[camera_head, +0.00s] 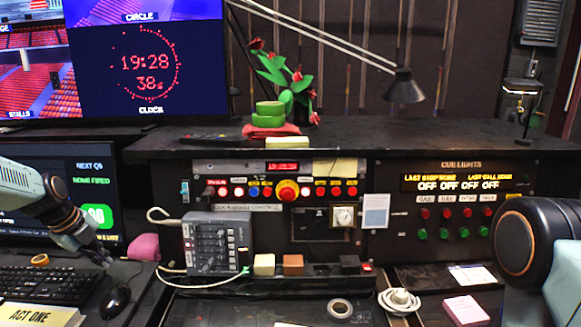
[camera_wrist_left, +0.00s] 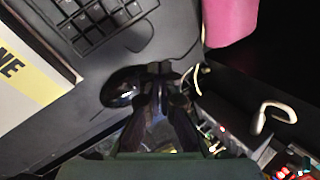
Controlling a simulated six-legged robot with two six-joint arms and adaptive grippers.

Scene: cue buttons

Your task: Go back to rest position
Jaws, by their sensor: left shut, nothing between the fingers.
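My left gripper (camera_head: 104,262) is at the left in the head view, pointing down, shut and empty. It hangs near the black mouse (camera_head: 115,300) and the right end of the keyboard (camera_head: 45,285). In the left wrist view the dark fingers (camera_wrist_left: 167,78) are together, and the mouse (camera_wrist_left: 123,87) shows just left of them. My right arm shows at the right edge of the head view; its gripper is out of view. The cue lights panel (camera_head: 452,205) has red buttons above green ones, well away from my left gripper.
A grey mixer box (camera_head: 216,243) with cables stands right of my left gripper. A pink object (camera_head: 144,247) lies between them. An ACT ONE booklet (camera_head: 40,315) is at the front left. A tape roll (camera_head: 340,309), white coiled cable (camera_head: 399,301) and pink notes (camera_head: 466,310) lie on the desk.

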